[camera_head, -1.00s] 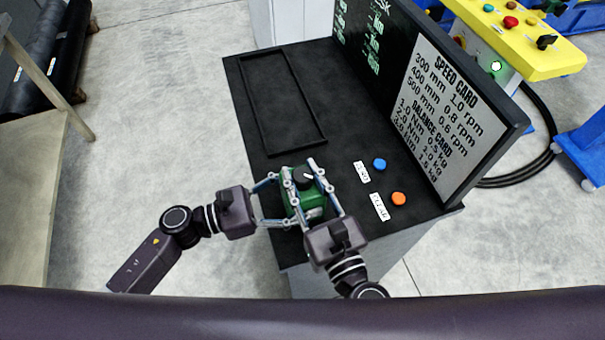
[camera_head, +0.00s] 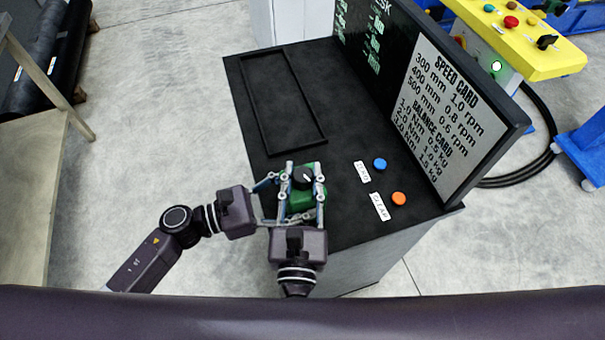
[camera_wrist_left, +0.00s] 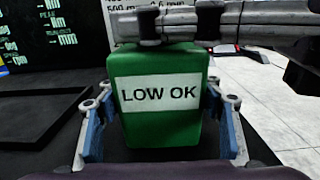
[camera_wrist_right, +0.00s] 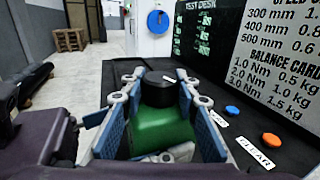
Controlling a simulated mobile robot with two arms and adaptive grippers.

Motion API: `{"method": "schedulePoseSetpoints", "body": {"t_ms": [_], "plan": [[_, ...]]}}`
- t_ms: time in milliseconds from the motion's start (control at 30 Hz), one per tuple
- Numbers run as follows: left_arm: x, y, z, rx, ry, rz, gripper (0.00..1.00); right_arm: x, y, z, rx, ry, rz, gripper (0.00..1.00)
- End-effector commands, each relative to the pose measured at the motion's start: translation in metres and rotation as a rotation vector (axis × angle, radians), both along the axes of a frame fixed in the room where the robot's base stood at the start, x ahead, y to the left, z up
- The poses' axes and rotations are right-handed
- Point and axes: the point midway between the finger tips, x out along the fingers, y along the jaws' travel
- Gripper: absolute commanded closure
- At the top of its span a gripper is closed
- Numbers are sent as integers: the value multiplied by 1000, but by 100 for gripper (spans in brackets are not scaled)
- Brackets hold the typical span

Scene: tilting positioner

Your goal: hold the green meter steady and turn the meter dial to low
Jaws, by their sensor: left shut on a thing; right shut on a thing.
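The green meter (camera_head: 312,192) stands on the black desk near its front left corner. Its front label reads "LOW OK" in the left wrist view (camera_wrist_left: 160,94). My left gripper (camera_wrist_left: 160,112) is shut on the meter body, one finger on each side. The meter dial (camera_wrist_right: 158,90) is a black round knob on top of the meter with a small white mark. My right gripper (camera_head: 302,178) is shut on the dial from the front, its fingers on both sides of it. Fingers hide part of the meter in the head view, and the dial's exact setting is hard to read.
A blue button (camera_head: 380,164) and an orange button (camera_head: 399,198) with white labels lie right of the meter. A black screen board (camera_head: 440,110) stands along the desk's right side. An empty rimmed tray area (camera_head: 283,105) lies behind the meter.

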Motion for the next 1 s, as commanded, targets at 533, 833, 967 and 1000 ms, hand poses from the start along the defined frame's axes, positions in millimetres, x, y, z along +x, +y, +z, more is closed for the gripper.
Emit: {"method": "schedulePoseSetpoints", "body": {"t_ms": [533, 833, 967, 1000], "plan": [[-1, 0, -1, 1, 1, -3, 74, 0, -1, 1, 0, -2, -1, 53], [0, 0, -1, 0, 2, 0, 74, -13, 1, -1, -2, 2, 1, 53], [0, 0, -1, 1, 1, 0, 74, -38, 2, -1, -1, 3, 3, 53], [0, 0, -1, 1, 1, 1, 74, -47, 2, -2, -2, 5, 2, 53]]}}
